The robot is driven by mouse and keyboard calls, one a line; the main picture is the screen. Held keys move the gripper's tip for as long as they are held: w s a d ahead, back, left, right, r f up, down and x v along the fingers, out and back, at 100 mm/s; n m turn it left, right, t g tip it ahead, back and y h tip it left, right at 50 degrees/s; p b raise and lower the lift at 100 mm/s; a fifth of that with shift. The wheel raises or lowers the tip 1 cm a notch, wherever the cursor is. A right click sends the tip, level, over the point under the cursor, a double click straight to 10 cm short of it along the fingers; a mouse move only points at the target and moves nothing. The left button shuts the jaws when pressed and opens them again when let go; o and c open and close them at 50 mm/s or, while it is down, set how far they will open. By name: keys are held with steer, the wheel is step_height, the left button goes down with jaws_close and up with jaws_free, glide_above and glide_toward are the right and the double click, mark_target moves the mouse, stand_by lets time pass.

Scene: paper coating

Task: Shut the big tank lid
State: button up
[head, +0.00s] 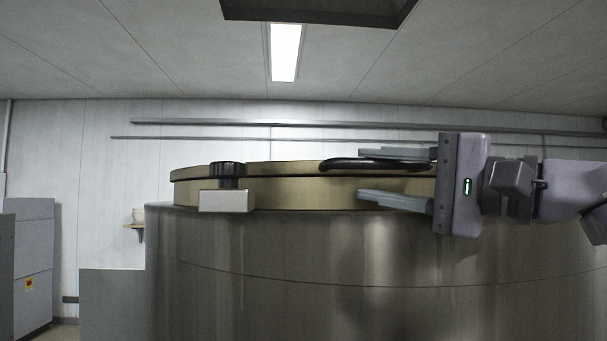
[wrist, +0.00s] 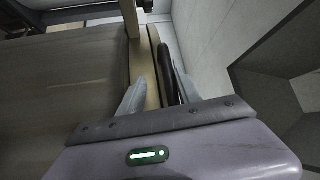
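The big steel tank (head: 300,260) fills the lower middle of the head view. Its brass-coloured lid (head: 285,168) lies about level on the brass collar (head: 300,192), with a thin dark line between them. A black bar handle (head: 340,165) lies along the lid's edge; it also shows in the wrist view (wrist: 165,65). My gripper (head: 361,174) is at the right, open, one finger above the handle and one lower, in front of the collar. In the wrist view my gripper (wrist: 160,82) has its fingers on either side of the handle and brass edge. Contact cannot be told.
A black knob (head: 228,169) above a pale block (head: 227,201) sits at the collar's front left. A grey cabinet (head: 30,260) and a small wall shelf (head: 134,225) are at the left. A dark overhead panel (head: 320,10) hangs above; the space directly above the lid is clear.

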stand_by(0.4)
steer(key=b+v, duration=0.3)
steer(key=v, duration=1.4)
steer(key=shift+s+d, duration=0.15)
steer(key=shift+s, duration=0.05)
